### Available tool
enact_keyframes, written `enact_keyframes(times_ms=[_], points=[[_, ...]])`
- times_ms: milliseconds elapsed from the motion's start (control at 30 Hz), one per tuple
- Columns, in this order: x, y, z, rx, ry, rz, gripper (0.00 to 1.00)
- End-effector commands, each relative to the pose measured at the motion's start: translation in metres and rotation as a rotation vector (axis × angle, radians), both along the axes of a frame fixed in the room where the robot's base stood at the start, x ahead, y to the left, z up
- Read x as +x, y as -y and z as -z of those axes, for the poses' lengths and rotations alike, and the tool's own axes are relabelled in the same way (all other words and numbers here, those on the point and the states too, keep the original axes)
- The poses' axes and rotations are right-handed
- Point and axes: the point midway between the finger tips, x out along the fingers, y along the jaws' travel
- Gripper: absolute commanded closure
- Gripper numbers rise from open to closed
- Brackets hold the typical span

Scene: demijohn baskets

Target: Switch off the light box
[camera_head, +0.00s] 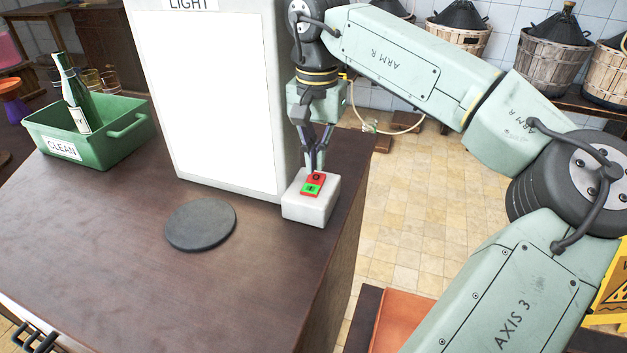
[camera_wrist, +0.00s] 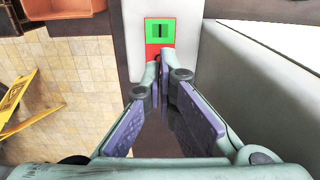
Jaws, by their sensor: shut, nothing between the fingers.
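The light box (camera_head: 208,95) stands on the dark table with its white panel glowing bright. A small white switch box (camera_head: 308,208) is at its lower right corner. It carries a red button marked O (camera_head: 317,178) and a green button marked I (camera_head: 311,189). In the wrist view the green button (camera_wrist: 160,31) shows clearly, and the red button (camera_wrist: 153,50) is partly hidden behind the fingertips. My gripper (camera_head: 316,168) is shut and empty, pointing down with its tips at the red button. I cannot tell whether the tips touch it.
A green crate labelled CLEAN (camera_head: 122,143) holds a bottle (camera_head: 72,90) at the left. A round dark disc (camera_head: 200,225) lies on the table (camera_head: 120,250) before the light box. Basketed demijohns (camera_head: 552,50) stand at the back right. The table's right edge is close to the switch box.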

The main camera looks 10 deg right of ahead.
Motion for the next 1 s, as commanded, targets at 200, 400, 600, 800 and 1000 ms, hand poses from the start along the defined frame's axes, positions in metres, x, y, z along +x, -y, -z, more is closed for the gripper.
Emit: enact_keyframes(times_ms=[200,400,600,800,1000], points=[[0.000,0.000,0.003,0.000,0.000,0.000,1.00],[0.000,0.000,0.006,0.000,0.000,0.000,1.00],[0.000,0.000,0.009,0.000,0.000,0.000,1.00],[0.000,0.000,0.012,0.000,0.000,0.000,1.00],[0.000,0.000,0.015,0.000,0.000,0.000,1.00]])
